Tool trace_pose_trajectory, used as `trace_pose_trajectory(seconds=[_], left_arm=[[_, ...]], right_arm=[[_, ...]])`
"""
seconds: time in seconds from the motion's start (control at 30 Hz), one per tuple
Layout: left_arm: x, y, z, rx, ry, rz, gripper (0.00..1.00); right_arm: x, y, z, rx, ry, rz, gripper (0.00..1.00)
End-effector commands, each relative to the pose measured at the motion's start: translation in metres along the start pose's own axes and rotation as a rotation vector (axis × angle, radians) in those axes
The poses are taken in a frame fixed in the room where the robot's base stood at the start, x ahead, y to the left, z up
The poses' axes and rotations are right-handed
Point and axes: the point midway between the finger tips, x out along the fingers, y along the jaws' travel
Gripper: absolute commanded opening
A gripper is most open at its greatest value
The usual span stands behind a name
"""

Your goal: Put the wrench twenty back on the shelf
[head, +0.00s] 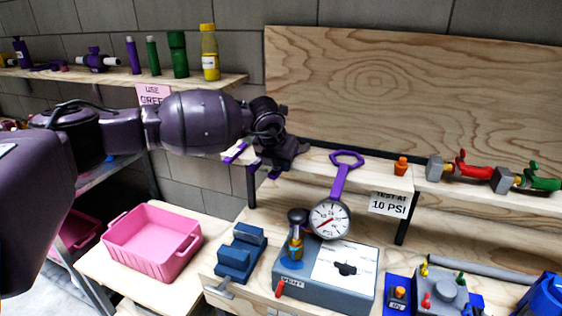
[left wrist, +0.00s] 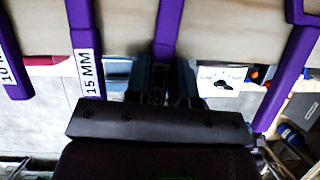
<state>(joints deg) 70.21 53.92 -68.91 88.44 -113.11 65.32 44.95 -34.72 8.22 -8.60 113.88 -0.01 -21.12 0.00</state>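In the left wrist view a purple wrench handle (left wrist: 166,35) runs down between the two fingers of my left gripper (left wrist: 165,85). The fingers sit close on both sides of it and look shut on it. My right gripper is not in view.
A pink bin (head: 152,243), blue vise (head: 240,252) and grey test box (head: 325,285) stand below. Valves (head: 470,171) sit at the shelf's right.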

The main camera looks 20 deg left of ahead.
Motion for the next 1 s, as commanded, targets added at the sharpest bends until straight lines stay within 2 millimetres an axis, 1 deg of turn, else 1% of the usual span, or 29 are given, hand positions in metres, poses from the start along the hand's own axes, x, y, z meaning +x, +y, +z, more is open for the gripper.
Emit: trace_pose_trajectory(seconds=[0.03, 0.1, 0.2, 0.47, 0.57, 0.67, 1.0], left_arm=[[0.0, 0.0, 0.0, 0.0, -0.001, 0.0, 0.29], [-0.001, 0.0, 0.0, 0.0, -0.001, 0.0, 0.4], [-0.001, 0.0, 0.0, 0.0, -0.001, 0.0, 0.53], [-0.001, 0.0, 0.0, 0.0, 0.0, 0.0, 0.53], [-0.005, 0.0, 0.0, 0.0, -0.001, 0.0, 0.53], [-0.017, 0.0, 0.001, 0.0, -0.002, -0.002, 0.53], [-0.077, 0.001, 0.0, 0.0, -0.002, 0.001, 0.53]], right_arm=[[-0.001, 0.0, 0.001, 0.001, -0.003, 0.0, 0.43], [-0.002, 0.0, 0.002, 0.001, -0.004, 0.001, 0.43], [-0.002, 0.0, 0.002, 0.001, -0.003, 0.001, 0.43], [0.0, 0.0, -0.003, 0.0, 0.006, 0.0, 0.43], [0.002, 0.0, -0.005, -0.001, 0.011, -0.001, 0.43], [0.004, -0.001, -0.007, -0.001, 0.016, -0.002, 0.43], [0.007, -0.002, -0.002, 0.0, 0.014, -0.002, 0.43]])
